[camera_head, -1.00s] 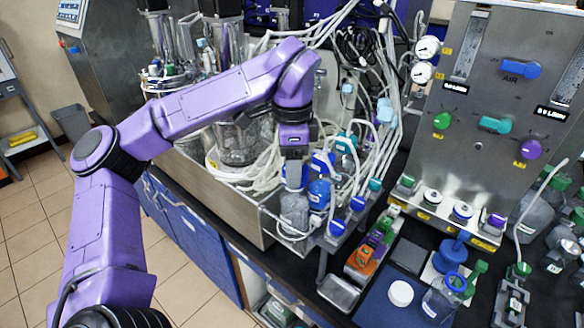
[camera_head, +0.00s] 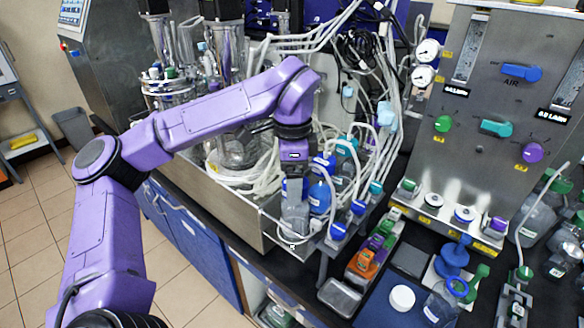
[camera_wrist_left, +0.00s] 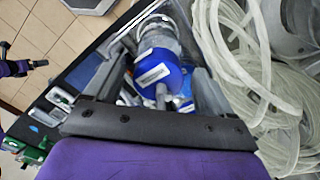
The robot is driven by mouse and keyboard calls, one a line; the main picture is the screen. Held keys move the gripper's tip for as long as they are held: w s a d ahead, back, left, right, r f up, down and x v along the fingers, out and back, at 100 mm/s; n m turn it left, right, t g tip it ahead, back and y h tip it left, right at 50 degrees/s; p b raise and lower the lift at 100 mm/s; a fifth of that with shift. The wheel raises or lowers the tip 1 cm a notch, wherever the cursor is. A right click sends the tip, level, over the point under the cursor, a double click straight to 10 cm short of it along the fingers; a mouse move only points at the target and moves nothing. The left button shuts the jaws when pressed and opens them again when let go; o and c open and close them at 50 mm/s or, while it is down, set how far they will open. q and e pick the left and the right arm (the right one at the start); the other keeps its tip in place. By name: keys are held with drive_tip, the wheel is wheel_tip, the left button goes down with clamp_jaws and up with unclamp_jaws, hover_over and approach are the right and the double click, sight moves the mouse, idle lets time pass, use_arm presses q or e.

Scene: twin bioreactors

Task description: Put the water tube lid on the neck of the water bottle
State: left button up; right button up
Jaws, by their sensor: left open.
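My left gripper (camera_head: 293,222) is open and points down at the front corner of the steel tray, among the tubed bottles. In the left wrist view, a blue lid (camera_wrist_left: 167,72) with a white label and a pale tube lies between its fingers, on or over a clear vessel; contact with the fingers is unclear. The gripper hides this lid in the head view. I cannot tell for certain which lid is the water tube lid. A clear bottle (camera_head: 438,309) with a blue ring at its neck stands at the front right; whether it is the water bottle is unclear. My right gripper is out of view.
Other blue-lidded bottles (camera_head: 319,197) and looping white tubes crowd close to the right of the gripper. A white round lid (camera_head: 402,297) lies on a blue mat (camera_head: 377,311).

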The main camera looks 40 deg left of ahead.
use_arm(q)
wheel_tip(320, 180, up, 12)
drive_tip(key=shift+r, duration=0.15)
idle(2.1)
